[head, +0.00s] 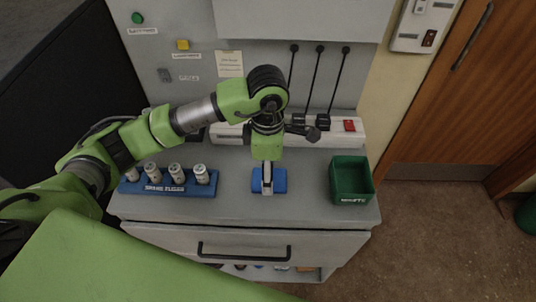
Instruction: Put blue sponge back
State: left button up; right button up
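A blue sponge (281,181) lies on, or just above, the grey console top near its middle front. My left gripper (268,187) points down directly over it, and its pale fingers cover the sponge's middle. Blue shows on both sides of the fingers. From above I cannot tell whether the fingers are closed on the sponge or whether it is lifted. My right gripper is not in view.
A blue rack (170,189) with several white cylinders stands left of the sponge, and a green open bin (352,196) to its right. Behind are a white power strip (350,138) with plugs and cables. A drawer handle (244,253) is below the front edge, above a shelf with small items.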

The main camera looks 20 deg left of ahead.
pick_arm(q)
notch_tip(320, 180, up, 9)
jog(key=b, duration=0.2)
dwell(0.6)
